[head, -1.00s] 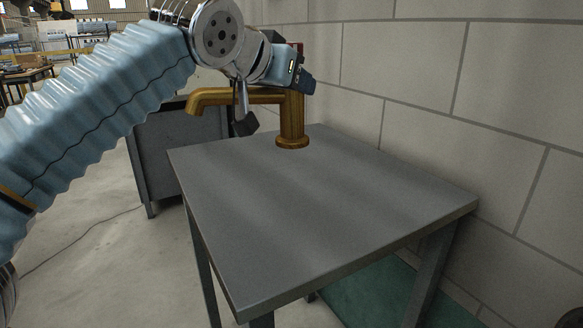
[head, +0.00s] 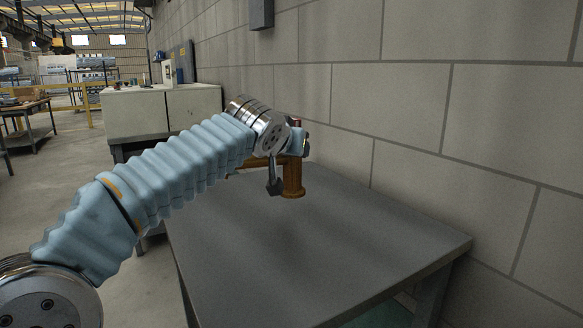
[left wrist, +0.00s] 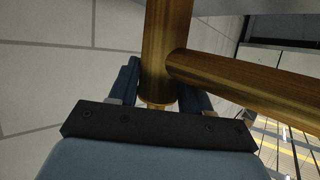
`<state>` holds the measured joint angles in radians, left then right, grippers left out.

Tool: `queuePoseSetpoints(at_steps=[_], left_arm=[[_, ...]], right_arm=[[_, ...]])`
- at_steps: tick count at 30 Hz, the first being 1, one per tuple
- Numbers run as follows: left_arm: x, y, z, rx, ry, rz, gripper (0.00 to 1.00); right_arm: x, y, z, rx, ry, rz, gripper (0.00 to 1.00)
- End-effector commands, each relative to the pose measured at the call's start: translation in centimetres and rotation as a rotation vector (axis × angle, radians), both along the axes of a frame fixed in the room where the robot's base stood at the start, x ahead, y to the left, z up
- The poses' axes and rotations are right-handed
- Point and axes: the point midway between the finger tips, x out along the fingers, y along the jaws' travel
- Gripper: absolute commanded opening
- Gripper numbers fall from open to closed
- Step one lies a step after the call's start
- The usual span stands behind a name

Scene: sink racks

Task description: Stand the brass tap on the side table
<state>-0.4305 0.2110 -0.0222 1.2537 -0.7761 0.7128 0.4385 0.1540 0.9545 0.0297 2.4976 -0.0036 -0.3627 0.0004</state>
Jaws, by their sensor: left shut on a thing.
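The brass tap (head: 293,178) is upright over the far part of the grey side table (head: 330,260), with its spout pointing left. I cannot tell whether its round base touches the tabletop. My left gripper (head: 297,142) is shut on the upper part of the tap's column. In the left wrist view the tap (left wrist: 166,40) runs between the two blue fingers of my left gripper (left wrist: 160,88), and its spout reaches to the right. My left arm hides part of the spout in the head view. My right gripper is not in view.
A block wall (head: 420,120) runs close along the table's right and far side. A pale cabinet (head: 165,112) stands behind the table on the left. The near and middle tabletop is bare. A dark box (head: 261,14) hangs on the wall.

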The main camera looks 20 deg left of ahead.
Motion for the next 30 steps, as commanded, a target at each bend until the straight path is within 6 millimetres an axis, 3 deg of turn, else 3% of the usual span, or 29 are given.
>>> queuePoseSetpoints(at_steps=[4, 9, 21, 22, 27, 30], left_arm=[[1.6, 0.4, -2.1, 0.001, 0.003, 0.001, 0.0], [1.4, 0.3, -4.5, 0.0, -0.001, -0.001, 0.0], [1.4, 0.3, -5.0, 0.0, -0.001, -0.001, 0.0], [1.4, 0.3, -5.1, 0.0, 0.002, 0.0, 0.5], [1.4, 0.3, -5.0, 0.0, 0.002, 0.0, 0.74], [1.4, 0.3, -5.0, 0.0, 0.002, 0.0, 0.74]], right_arm=[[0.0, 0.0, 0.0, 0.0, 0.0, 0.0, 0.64], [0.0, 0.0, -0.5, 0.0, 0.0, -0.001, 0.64], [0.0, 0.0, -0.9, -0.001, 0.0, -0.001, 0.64], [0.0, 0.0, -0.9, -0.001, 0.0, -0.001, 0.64], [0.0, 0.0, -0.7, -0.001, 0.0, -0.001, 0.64], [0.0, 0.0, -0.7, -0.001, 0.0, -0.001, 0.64]])
